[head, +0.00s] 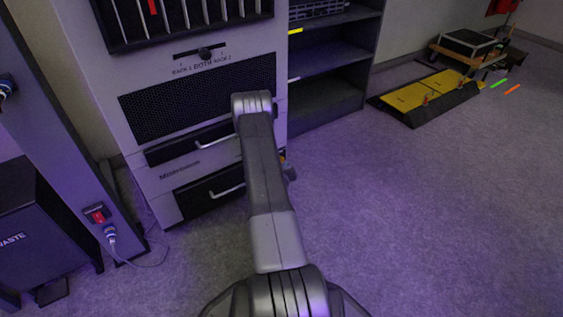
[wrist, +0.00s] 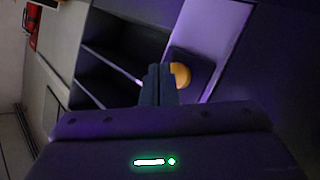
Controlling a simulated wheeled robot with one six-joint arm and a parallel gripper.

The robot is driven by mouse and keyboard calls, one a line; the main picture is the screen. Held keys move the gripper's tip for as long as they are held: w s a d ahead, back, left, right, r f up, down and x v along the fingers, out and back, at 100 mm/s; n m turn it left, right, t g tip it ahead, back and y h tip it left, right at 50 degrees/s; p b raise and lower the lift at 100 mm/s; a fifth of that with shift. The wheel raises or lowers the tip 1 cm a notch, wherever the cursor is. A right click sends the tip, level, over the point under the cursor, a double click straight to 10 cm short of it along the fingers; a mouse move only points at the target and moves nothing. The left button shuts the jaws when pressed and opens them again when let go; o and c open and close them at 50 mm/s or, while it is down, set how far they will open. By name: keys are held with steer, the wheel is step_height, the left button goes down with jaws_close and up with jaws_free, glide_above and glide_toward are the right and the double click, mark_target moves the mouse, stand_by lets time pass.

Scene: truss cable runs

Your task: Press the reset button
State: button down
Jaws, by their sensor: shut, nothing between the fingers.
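A round orange-yellow button (wrist: 182,75) sits on a dark plate on the side of the grey cabinet in the wrist view. No label on it is readable, so I cannot confirm that it is the reset button. My gripper (wrist: 158,72) is shut and empty, its fingertips just left of the button in the picture and covering part of its edge. I cannot tell whether they touch it. In the head view my arm hides most of this spot; only a small yellow bit (head: 283,155) shows beside the arm at the cabinet's right edge.
The grey cabinet (head: 220,57) has a slider, mesh panel and handled drawers. A dark open shelf (head: 330,95) stands to its right. A yellow-and-black ramp (head: 425,97) and a loaded cart (head: 468,45) lie farther off. A waste bin (head: 35,235) stands left. The right floor is clear.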

steer(key=shift+w+a, duration=0.1)
steer(key=shift+w+a, duration=0.15)
steer(key=shift+w, duration=0.1)
stand_by(0.3)
steer(key=shift+w+a, duration=0.35)
steer(key=shift+w, duration=0.15)
stand_by(0.9)
steer(key=shift+s+d, duration=0.55)
steer(key=shift+s, duration=0.25)
steer(key=shift+s+d, duration=0.75)
steer(key=shift+s, duration=0.3)
steer(key=shift+s+d, duration=0.75)
steer(key=shift+s, duration=0.25)
